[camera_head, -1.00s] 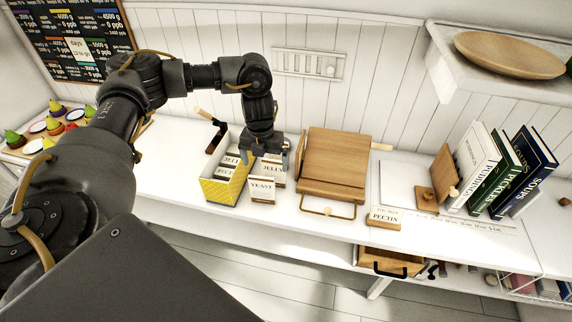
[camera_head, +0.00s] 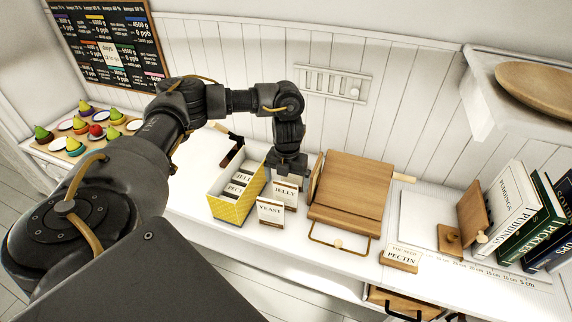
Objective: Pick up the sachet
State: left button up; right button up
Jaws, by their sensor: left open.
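My left gripper (camera_head: 287,166) is open and points down just behind and above a "JELLY" sachet (camera_head: 285,191). Its fingertips are partly hidden, and I cannot tell whether they touch the sachet. A "YEAST" sachet (camera_head: 270,210) stands in front of that one. A yellow patterned box (camera_head: 234,210) to the left holds further sachets, one labelled "JELLY" (camera_head: 243,177) and one "PECT..." (camera_head: 235,189). My right gripper is not in view.
A wooden stand (camera_head: 350,190) is close on the right of the gripper. A "PECTIN" sign (camera_head: 401,257) lies near the front edge. Books (camera_head: 515,205) stand at the right, below a wall shelf (camera_head: 492,85). A tray of colourful pears (camera_head: 75,145) is at far left.

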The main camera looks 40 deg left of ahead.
aim_at(286, 190)
pick_arm(q)
jog(key=shift+s+a+f, duration=0.1)
jog(key=shift+f, duration=0.05)
notch_tip(286, 190, down, 5)
jog(key=shift+a+r+p, duration=0.1)
jog(key=shift+a+p, duration=0.05)
jog(key=shift+p, duration=1)
jog(key=c, duration=1)
notch_tip(286, 190, up, 9)
jog(key=shift+b, duration=0.7)
jog(key=shift+r, duration=0.55)
jog(key=s+d+r+n+b, duration=0.1)
jog(key=s+d+r+n, duration=0.1)
jog(key=d+n, duration=0.6)
jog(key=s+d+r+n+b, duration=0.2)
jog(key=s+d+r+n, duration=0.1)
jog(key=d+n, duration=0.6)
jog(key=s+n, duration=0.1)
jog(key=n, duration=0.3)
jog(key=shift+s, duration=0.3)
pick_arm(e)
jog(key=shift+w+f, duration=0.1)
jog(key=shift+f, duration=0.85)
